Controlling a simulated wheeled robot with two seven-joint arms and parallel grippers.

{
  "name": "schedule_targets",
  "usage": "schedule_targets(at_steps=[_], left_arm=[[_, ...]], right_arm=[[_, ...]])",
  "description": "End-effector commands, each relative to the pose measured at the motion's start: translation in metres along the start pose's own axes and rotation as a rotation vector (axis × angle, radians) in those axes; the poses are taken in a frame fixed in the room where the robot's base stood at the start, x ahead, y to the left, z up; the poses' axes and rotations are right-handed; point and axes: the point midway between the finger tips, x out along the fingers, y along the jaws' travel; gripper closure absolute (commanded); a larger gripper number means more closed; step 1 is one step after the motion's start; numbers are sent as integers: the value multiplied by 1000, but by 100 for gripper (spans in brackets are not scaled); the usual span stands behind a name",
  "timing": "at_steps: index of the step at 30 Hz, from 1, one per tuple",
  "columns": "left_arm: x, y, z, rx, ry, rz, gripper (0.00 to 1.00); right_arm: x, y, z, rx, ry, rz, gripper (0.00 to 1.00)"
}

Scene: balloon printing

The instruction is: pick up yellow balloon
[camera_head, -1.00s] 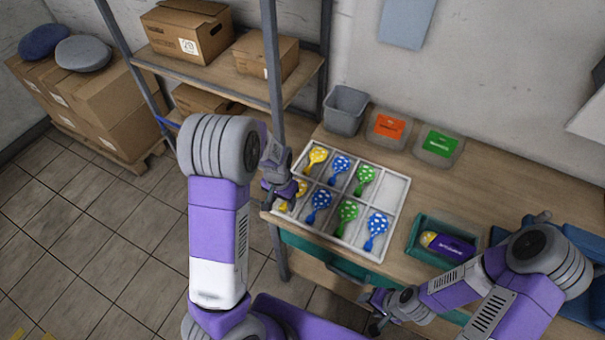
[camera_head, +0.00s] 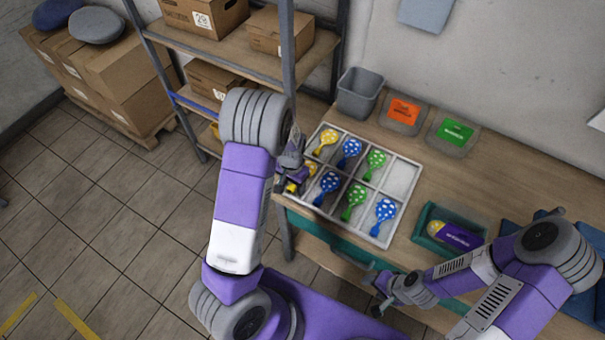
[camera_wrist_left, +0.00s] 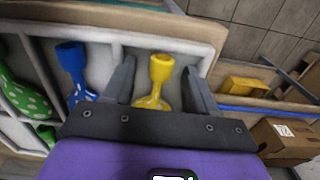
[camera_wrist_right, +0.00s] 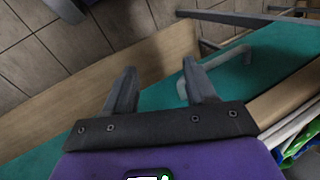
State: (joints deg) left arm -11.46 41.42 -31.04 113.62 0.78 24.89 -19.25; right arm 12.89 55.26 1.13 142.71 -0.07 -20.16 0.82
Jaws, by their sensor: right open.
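One yellow balloon (camera_wrist_left: 158,85) lies in the tray's front left compartment. In the left wrist view it sits between the two spread fingers of my left gripper (camera_wrist_left: 158,88), with a visible gap on each side. In the head view my left gripper (camera_head: 298,172) is over that compartment and partly hides this balloon. A second yellow balloon (camera_head: 326,141) lies in the back left compartment. The white divided tray (camera_head: 402,178) also holds blue and green balloons. My right gripper (camera_wrist_right: 160,90) is open and empty beside the table's teal front.
A grey bin (camera_head: 358,94), an orange-labelled container (camera_head: 403,113) and a green-labelled container (camera_head: 455,133) stand behind the tray. A teal box (camera_head: 426,240) with a purple and yellow item is to its right. A shelf post (camera_head: 287,60) rises near my left arm.

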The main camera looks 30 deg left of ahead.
Motion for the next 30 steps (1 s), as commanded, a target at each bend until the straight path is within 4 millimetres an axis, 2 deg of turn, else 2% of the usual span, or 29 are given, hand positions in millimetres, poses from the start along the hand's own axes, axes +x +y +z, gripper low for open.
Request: schedule_targets(at_steps=[1, 9, 20, 23, 30], left_arm=[[0, 0, 0, 0, 0, 0, 50], [0, 0, 0, 0, 0, 0, 91], [-4, 0, 0, 0, 1, 0, 91], [-15, 0, -1, 1, 3, 0, 91], [-65, 0, -1, 1, 5, 1, 91]], right_arm=[[0, 0, 0, 0, 0, 0, 44], [0, 0, 0, 0, 0, 0, 44], [-1, 0, 0, 0, 0, 0, 44], [-2, -1, 0, 0, 0, 0, 44], [-9, -4, 0, 0, 0, 0, 44]])
